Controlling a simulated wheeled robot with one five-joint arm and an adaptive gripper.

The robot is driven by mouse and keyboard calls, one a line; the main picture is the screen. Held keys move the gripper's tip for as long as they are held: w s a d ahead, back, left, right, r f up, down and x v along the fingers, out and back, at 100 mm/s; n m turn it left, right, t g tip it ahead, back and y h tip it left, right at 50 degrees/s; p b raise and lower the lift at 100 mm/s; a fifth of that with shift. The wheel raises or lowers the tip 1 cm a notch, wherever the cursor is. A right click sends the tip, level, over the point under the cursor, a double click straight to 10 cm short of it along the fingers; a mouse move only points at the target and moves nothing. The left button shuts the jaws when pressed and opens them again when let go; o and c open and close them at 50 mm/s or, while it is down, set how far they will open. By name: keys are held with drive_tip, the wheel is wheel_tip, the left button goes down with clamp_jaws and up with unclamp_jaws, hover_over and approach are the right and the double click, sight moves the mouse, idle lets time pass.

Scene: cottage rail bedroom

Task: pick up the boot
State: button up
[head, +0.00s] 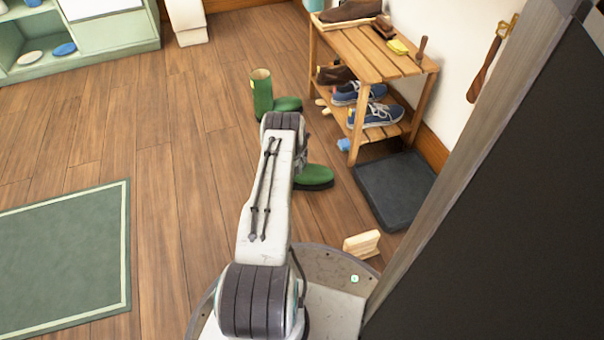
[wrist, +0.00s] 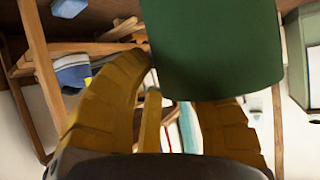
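Two green boots are on the wooden floor in the head view. The far boot (head: 262,92) stands upright left of the shoe bench. The nearer boot (head: 315,177) shows its foot on the floor right of my arm; my arm hides its shaft. In the wrist view a green boot shaft (wrist: 215,45) fills the top centre, close up, and overlaps the ends of my yellow-brown fingers. My gripper (wrist: 172,85) has its fingers spread apart at their bases, one on each side. The shaft hides the right fingertip, so contact is unclear. In the head view my gripper is hidden behind my arm.
A wooden bench (head: 385,56) with shoes and brushes stands against the right wall. A dark tray (head: 395,188) lies in front of it. A small wooden piece (head: 362,244) is near my base. A dark panel (head: 500,210) blocks the right.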

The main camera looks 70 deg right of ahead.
clamp_jaws()
